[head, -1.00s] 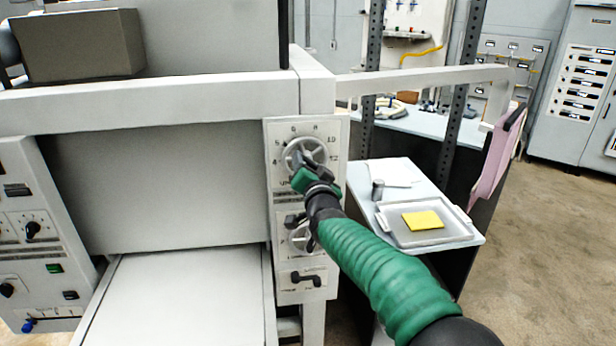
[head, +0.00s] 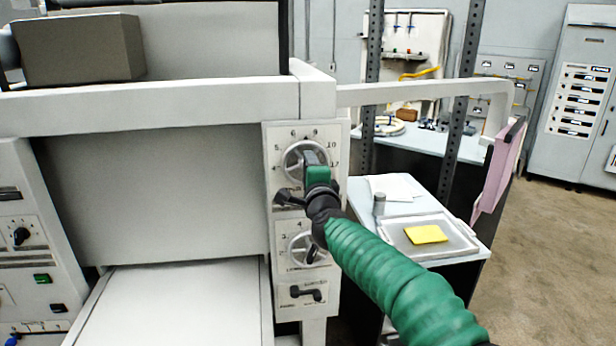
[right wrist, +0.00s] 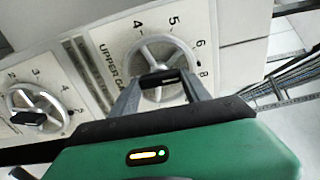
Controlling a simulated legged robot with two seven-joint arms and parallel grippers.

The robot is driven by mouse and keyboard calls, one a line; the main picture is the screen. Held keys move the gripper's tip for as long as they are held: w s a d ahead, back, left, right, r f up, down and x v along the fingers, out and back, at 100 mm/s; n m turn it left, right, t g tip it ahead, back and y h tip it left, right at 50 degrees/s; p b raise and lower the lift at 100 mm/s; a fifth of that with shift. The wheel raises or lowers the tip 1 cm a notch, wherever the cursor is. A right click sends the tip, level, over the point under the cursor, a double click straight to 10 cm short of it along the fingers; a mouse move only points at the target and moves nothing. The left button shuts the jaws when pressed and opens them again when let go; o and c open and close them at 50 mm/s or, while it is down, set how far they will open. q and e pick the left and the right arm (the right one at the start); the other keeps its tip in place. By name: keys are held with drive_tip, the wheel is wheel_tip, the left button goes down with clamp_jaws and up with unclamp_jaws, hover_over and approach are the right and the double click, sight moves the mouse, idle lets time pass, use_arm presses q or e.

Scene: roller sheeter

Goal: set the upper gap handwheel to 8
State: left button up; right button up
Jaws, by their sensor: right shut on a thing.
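The upper gap handwheel (head: 290,150) is a pale spoked wheel on a white panel on the machine's right post. Numbers ring it; 5, 6, 8 and 10 show in the head view. The wheel also shows in the right wrist view (right wrist: 152,44), with 4, 5, 6 and 8 around it. My right gripper (head: 314,160) is at the wheel, over its lower right part. I cannot make out a pointer or the exact setting. My left gripper is out of view.
A second, lower handwheel (head: 298,246) is below, with a black handle (head: 306,292) under it. The bare floor at right is open.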

drive_tip(key=shift+a+f+m+b, duration=0.1)
drive_tip(key=shift+f+m+b, duration=0.2)
drive_tip(key=shift+m, duration=0.5)
drive_tip(key=shift+f+m+b, duration=0.2)
drive_tip(key=shift+f+m, duration=0.1)
drive_tip(key=shift+m, duration=0.5)
drive_tip(key=o, duration=1.1)
drive_tip(key=shift+o, duration=1.4)
drive_tip(key=shift+s+r, duration=0.1)
drive_tip(key=shift+r, duration=0.05)
drive_tip(key=shift+d+r, duration=0.1)
drive_tip(key=shift+d, duration=0.1)
drive_tip(key=s+d+b, duration=0.2)
drive_tip(key=s+b, duration=0.5)
drive_tip(key=s, duration=0.9)
drive_tip(key=shift+s+d, duration=0.15)
drive_tip(key=shift+d, duration=0.15)
